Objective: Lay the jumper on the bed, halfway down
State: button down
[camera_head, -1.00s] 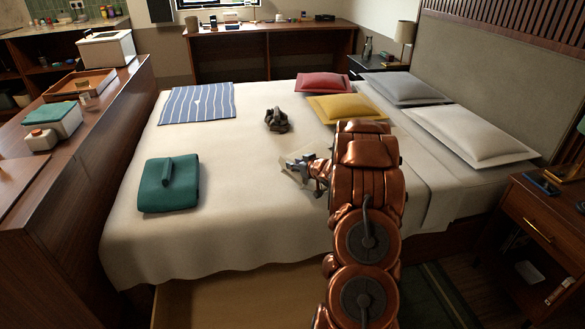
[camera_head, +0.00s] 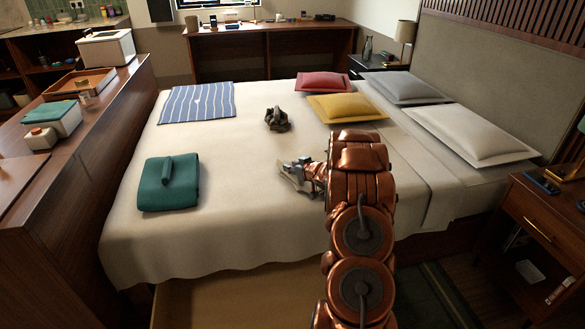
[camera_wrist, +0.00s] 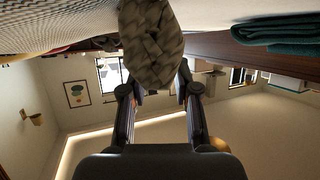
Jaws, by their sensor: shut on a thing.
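My gripper (camera_head: 298,174) is over the middle of the bed (camera_head: 232,225), pointing left, shut on a crumpled thing. In the wrist view this is an olive-brown knitted bundle (camera_wrist: 152,42), apparently the jumper, at the fingertips of my gripper (camera_wrist: 157,85). It partly hides the fingertips. In the head view only a small pale part shows beside my gripper. I cannot tell there whether it touches the bed.
A folded teal cloth (camera_head: 168,185) lies left of my gripper, and a dark crumpled bundle (camera_head: 277,119) beyond it. A striped folded cloth (camera_head: 198,103), red cushion (camera_head: 322,82) and yellow cushion (camera_head: 346,107) lie farther back. Bare sheet surrounds my gripper.

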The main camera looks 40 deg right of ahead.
jog(key=c, duration=0.8)
grip_release()
jog(key=shift+c, duration=0.2)
jog(key=v, duration=1.2)
jog(key=shift+r, duration=0.1)
